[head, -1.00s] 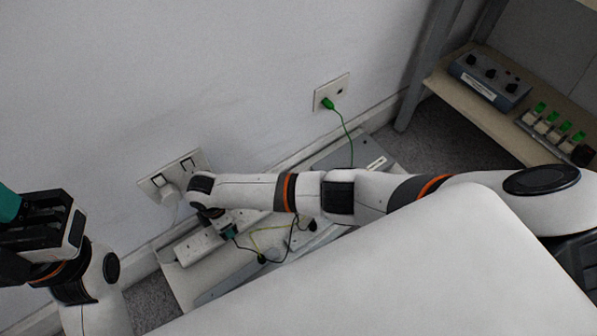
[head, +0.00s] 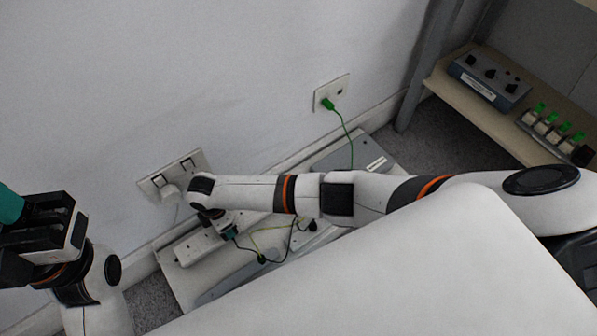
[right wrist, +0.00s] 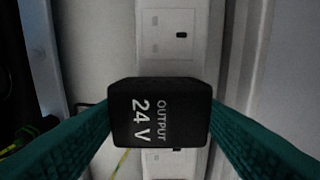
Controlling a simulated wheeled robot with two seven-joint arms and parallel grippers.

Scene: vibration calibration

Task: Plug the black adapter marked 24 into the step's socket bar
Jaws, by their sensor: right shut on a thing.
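The black adapter (right wrist: 160,125), marked "OUTPUT 24 V", is held between the two teal fingers of my right gripper (right wrist: 161,112). In the right wrist view it is over the white socket bar (right wrist: 180,50), covering part of it. A socket shows above it and part of another below. Whether its pins are in a socket is hidden. In the head view the socket bar (head: 197,246) lies on the step (head: 185,282), and my right wrist hides the adapter. My left gripper (head: 12,205) is at the left edge, away from the bar, its fingertips cut off.
A wall socket (head: 155,184) with a white plug (head: 170,192) is behind the bar. Black and yellow-green leads (head: 262,256) lie on the step. A green lead (head: 343,122) hangs from another wall plate.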

